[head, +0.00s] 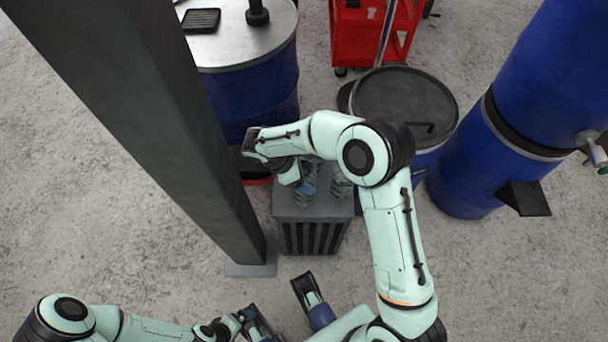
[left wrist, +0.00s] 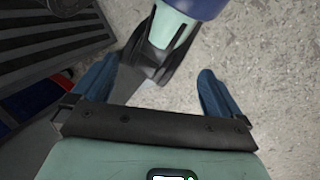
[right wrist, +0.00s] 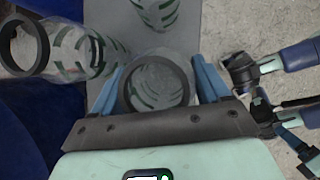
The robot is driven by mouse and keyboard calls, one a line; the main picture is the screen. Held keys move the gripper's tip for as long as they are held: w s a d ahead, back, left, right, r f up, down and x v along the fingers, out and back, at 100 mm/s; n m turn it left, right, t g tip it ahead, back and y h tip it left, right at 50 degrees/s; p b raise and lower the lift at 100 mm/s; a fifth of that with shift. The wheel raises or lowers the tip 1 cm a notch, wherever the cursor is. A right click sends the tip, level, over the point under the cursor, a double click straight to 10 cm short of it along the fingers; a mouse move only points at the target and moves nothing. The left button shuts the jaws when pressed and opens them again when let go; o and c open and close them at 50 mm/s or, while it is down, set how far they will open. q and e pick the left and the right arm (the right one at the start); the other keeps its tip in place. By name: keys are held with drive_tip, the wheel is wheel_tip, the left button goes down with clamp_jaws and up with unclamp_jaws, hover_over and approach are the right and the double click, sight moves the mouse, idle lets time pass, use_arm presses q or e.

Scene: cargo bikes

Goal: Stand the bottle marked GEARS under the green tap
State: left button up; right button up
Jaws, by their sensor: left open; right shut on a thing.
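My right gripper (head: 302,178) is over the grey slatted crate (head: 320,212) in the head view. In the right wrist view it (right wrist: 158,84) is shut on a clear bottle with green marks and a dark rim (right wrist: 155,88). No GEARS lettering is readable. That held bottle also shows in the head view (head: 306,191). My left gripper (head: 262,326) is low at the bottom of the head view, and its fingers (left wrist: 155,90) are apart and empty in the left wrist view. A tap (head: 594,148) with a greenish end sticks out from the blue drums at the right edge.
Another clear bottle (head: 341,186) stands on the crate. The right wrist view shows more bottles (right wrist: 70,50) nearby. Blue drums (head: 460,190) stand right, with a dark shelf (head: 523,199) below the tap. A dark post (head: 170,110) stands left. A red cart (head: 362,40) is behind.

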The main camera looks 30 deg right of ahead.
drive_tip(key=o, duration=1.3)
